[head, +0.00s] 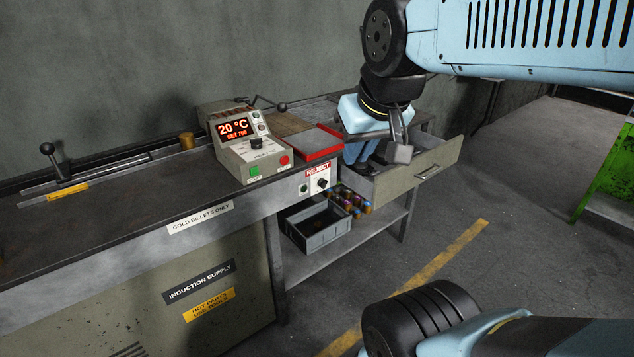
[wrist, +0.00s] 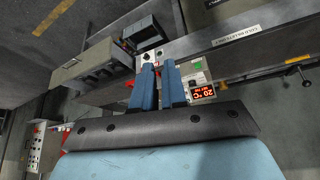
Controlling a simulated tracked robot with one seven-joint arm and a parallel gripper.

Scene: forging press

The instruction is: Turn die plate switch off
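A grey control box (head: 248,142) on the bench shows "20 °C SET 700", with a black knob, a green and a red button; its display (wrist: 203,93) is upside down in the wrist view. A black rotary switch (head: 323,183) sits on the bench's front panel beside the red REJECT label (head: 318,170). No label reading "die plate" is legible, so I cannot tell which switch that is. My gripper (head: 362,157) points down by the drawer, right of the REJECT panel. In the wrist view its blue fingers (wrist: 157,66) are slightly apart with no object seen held.
A drawer (head: 420,172) stands open right beside my gripper. A red tray (head: 318,148) lies on the bench top. A lever (head: 55,160) stands at the left.

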